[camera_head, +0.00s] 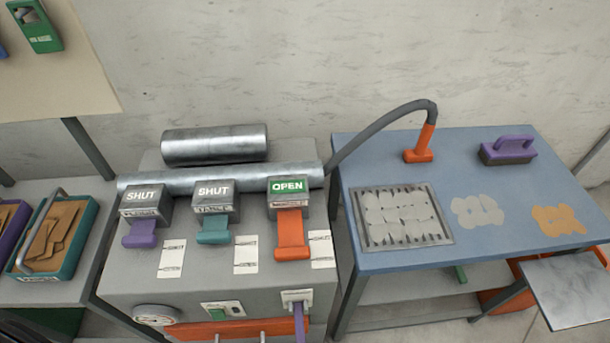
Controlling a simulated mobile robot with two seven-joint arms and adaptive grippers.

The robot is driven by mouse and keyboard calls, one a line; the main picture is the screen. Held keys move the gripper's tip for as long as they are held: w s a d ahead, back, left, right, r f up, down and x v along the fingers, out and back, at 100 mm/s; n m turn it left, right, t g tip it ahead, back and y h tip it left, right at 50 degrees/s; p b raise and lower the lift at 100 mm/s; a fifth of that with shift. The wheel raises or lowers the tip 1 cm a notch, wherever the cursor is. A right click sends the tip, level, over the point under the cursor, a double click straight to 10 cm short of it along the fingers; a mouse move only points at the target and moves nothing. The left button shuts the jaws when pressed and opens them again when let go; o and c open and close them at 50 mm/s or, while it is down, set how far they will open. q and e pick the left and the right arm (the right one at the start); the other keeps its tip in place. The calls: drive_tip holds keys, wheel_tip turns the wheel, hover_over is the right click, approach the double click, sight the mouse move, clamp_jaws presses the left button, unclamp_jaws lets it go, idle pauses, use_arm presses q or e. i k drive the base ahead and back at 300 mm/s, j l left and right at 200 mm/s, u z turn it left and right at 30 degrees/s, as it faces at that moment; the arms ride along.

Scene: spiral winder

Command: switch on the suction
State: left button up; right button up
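The grey suction cabinet (215,270) stands in the middle, with metal pipes (215,145) on top. Three gate boxes sit along the pipe: the left box (145,203) with a purple handle and the middle box (212,200) with a teal handle read SHUT. The right box (288,193) with an orange handle reads OPEN. On the cabinet's front edge are a small plate with a green part (218,310), a pale plate with a purple lever hanging down (299,318), and a round gauge (154,315). Their lettering is too small to read. Neither gripper is in view.
A grey hose (380,118) runs from the pipe to an orange nozzle (421,146) on the blue table (480,235). A slotted grate (363,212) with pale discs, loose patches and a purple-handled block (508,149) are there. A teal tray (88,233) stands at left.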

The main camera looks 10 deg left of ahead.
sight(219, 314)
drive_tip(key=k+u, duration=0.15)
drive_tip(key=u, duration=0.2)
drive_tip(key=k+u, duration=0.1)
drive_tip(key=u, duration=0.25)
drive_tip(key=k+j+u, duration=0.15)
drive_tip(key=u, duration=0.2)
